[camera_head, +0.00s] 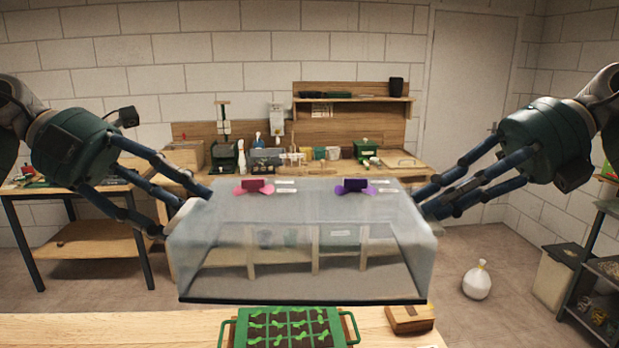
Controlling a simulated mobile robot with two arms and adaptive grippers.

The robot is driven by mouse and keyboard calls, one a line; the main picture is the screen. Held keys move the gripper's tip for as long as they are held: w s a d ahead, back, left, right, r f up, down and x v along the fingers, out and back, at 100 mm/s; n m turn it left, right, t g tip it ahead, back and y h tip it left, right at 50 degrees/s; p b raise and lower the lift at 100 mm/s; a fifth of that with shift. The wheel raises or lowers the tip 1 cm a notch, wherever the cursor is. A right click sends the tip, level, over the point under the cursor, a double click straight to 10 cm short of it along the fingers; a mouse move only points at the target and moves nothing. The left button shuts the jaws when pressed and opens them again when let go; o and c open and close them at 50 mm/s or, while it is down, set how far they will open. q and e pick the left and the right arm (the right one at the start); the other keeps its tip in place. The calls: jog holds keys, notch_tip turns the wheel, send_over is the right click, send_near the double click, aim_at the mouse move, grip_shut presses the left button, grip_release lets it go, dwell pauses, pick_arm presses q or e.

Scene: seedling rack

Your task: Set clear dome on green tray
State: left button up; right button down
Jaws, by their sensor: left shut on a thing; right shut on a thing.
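The clear dome (300,255) is a large see-through box-shaped cover with a dark lower rim. It is held in the air, roughly level, above and behind the green tray. My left gripper (185,210) is shut on the dome's left side. My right gripper (425,207) is shut on its right side. The green tray (240,330) sits on the wooden table at the bottom, with dark soil cells, green seedlings and a handle at each side. The tray's near part is cut off by the picture's edge. Pink and purple tabs show on the dome's top.
A wooden block (410,319) lies on the table (180,329) to the right of the tray. The table left of the tray is clear. A workbench with tools stands at the back wall. A white sack (477,281) is on the floor at right.

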pick_arm(q)
jog(key=shift+f, duration=0.15)
pick_arm(e)
jog(key=shift+a, duration=0.1)
